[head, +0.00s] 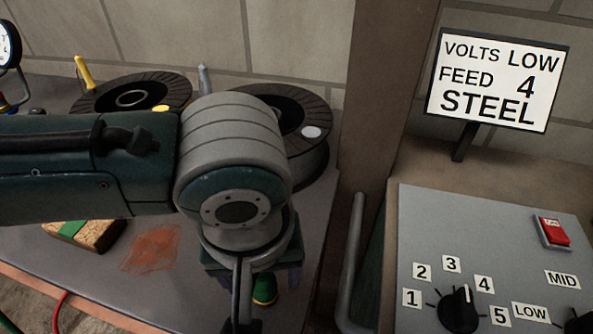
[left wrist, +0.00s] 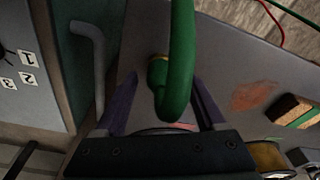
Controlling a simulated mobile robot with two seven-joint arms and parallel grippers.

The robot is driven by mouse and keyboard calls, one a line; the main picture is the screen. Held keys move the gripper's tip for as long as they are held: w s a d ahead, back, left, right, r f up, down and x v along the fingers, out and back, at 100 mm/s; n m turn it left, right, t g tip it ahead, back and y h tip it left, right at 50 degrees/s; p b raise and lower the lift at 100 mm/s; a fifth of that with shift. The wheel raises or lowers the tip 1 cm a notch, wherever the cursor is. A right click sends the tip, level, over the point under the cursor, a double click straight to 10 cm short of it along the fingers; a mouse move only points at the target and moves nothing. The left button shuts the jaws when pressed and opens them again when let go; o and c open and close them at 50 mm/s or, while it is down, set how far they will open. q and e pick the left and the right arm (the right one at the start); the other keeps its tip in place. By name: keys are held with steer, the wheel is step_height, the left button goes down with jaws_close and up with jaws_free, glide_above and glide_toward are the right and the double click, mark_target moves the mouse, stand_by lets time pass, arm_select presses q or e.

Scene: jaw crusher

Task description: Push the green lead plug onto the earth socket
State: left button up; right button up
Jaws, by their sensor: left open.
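My left gripper (head: 265,279) points down over the grey bench, mostly hidden behind my wrist. In the left wrist view its purple fingers (left wrist: 162,88) are spread apart. A green plug-like piece with a yellow band (left wrist: 158,72) is between the fingertips; I cannot tell whether they touch it. Its lower part shows below my wrist in the head view (head: 264,289). A thick green lead (left wrist: 181,50) curves across the wrist view, close to the camera, and ends in a bend between the fingers. I cannot make out a separate earth socket. My right gripper is out of view.
Two dark reels (head: 128,92) (head: 300,112) stand behind my arm. A block with a green band (head: 88,233) lies beside a rusty patch (head: 152,248). A brown post (head: 378,90), a grey bent bar (head: 352,260) and a dial panel (head: 420,225) bound the bench on the right.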

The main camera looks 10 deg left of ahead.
arm_select(q)
steer(key=shift+f, duration=0.3)
jaws_close()
stand_by(0.6)
